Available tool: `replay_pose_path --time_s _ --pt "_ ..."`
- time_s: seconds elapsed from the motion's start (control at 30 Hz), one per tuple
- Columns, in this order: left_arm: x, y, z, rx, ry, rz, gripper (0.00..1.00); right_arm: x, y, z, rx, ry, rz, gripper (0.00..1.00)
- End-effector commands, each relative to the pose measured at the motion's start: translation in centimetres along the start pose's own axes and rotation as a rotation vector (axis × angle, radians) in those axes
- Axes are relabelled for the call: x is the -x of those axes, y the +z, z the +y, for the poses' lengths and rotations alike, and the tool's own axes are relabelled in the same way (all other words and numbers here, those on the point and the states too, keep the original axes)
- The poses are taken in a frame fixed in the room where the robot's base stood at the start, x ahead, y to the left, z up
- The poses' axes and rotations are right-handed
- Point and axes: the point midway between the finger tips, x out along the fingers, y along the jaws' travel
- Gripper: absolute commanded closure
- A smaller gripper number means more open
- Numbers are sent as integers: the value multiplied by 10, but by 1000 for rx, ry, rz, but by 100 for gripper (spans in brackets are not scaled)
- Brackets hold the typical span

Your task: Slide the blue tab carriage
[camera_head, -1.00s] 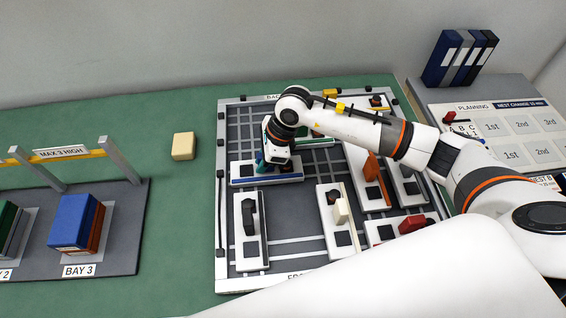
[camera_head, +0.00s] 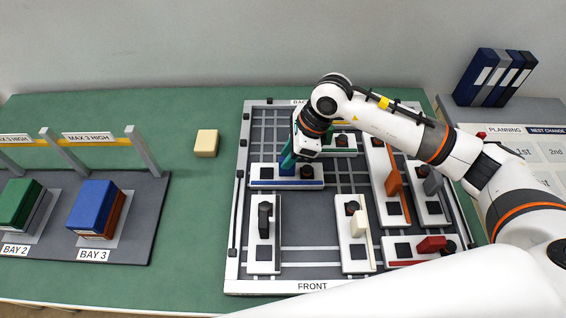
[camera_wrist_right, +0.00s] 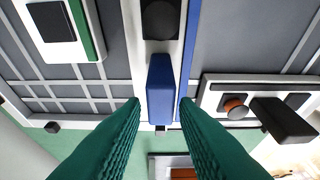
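The blue tab carriage is a white block with a blue front edge (camera_head: 265,183), lying left-right in the upper left of the framed board. Its upright blue tab (camera_head: 288,169) is partly hidden by my right gripper (camera_head: 289,160). In the right wrist view, the blue tab (camera_wrist_right: 160,90) shows between the teal fingertips of the right gripper (camera_wrist_right: 160,103), with a gap on each side. The right gripper is open, its fingers around or just above the tab; I cannot tell how deep. A black round knob (camera_wrist_right: 160,18) sits on the carriage beside the tab. My left gripper is not in view.
Close by are a green-edged carriage (camera_head: 340,151) behind, a black-tab carriage (camera_head: 263,255) in front, a cream-tab carriage (camera_head: 355,258) and an orange-tab carriage (camera_head: 392,182). A cream block (camera_head: 206,143) lies outside the board.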

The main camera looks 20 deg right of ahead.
Motion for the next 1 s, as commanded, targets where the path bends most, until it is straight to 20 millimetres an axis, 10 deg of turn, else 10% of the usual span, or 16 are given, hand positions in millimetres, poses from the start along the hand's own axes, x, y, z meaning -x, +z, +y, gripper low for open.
replay_pose_path --time_s 0.4,1.0 --pt "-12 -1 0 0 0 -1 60 69 -2 0 1 1 1 73" --pt "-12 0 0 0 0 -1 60 74 -2 0 1 0 0 73"
